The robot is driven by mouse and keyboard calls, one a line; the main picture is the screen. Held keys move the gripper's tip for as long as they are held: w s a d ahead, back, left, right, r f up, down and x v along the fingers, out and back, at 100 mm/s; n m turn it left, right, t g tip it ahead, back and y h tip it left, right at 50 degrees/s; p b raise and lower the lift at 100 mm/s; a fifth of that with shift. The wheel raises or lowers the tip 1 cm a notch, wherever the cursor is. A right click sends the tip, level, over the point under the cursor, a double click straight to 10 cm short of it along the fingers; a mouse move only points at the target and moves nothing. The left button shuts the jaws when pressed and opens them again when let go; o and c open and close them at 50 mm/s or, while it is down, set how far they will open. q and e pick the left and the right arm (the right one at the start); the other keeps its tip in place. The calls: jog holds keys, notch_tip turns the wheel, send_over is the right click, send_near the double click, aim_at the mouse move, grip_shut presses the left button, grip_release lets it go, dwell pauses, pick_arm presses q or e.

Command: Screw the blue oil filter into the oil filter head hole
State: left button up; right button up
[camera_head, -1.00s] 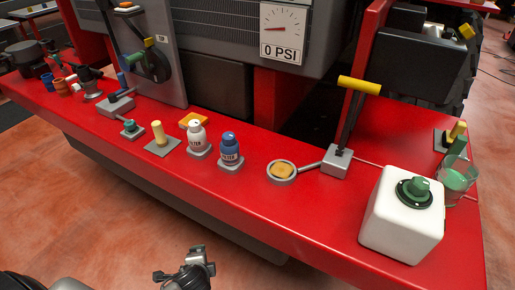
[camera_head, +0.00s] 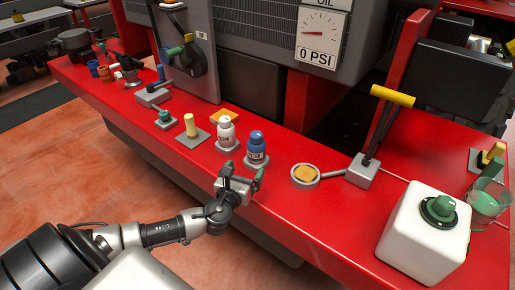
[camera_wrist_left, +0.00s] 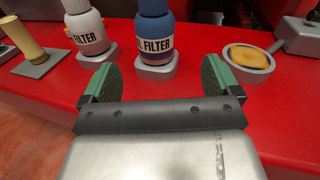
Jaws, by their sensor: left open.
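The blue oil filter (camera_head: 257,146) stands upright on a small light-grey base on the red bench. It also shows in the left wrist view (camera_wrist_left: 154,38), top cut off. My left gripper (camera_head: 243,174) is open and empty just in front of it, at the bench's front edge. In the left wrist view the green-padded fingers (camera_wrist_left: 158,80) point toward the blue filter, which sits beyond the tips and between them, apart from both. A white filter (camera_head: 226,132) stands on its own base to the left. I cannot identify the oil filter head hole. My right gripper is not in view.
A grey ring with an orange-yellow inside (camera_head: 305,176) lies right of the filter, joined to a block with a yellow-handled lever (camera_head: 392,96). A white container with a green cap (camera_head: 424,232) stands front right. A yellow post (camera_head: 190,125) stands left of the white filter.

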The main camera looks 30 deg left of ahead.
aim_at(253, 153)
pick_arm(q)
jog(key=shift+m, duration=0.5)
jog(key=w, duration=0.2)
jog(key=w+a, duration=0.1)
jog(key=w, duration=0.1)
jog(key=shift+w+r, duration=0.1)
jog(key=shift+w, duration=0.25)
jog(key=shift+w+a, duration=0.15)
jog(key=shift+w, duration=0.5)
jog(key=shift+w+a+f+p, duration=0.15)
jog(key=shift+w+a, duration=0.15)
jog(key=shift+w, duration=0.5)
jog(key=shift+w+a+p, duration=0.15)
jog(key=shift+w+a, duration=0.1)
jog(key=shift+w, duration=0.6)
jog(key=shift+w+a+f+p, duration=0.15)
jog(key=shift+w+a, duration=0.15)
jog(key=shift+w, duration=0.5)
jog(key=shift+r, duration=0.1)
jog(key=shift+s, duration=0.1)
jog(key=shift+c, duration=0.3)
jog(key=c, duration=1.1)
jog(key=shift+r, duration=0.1)
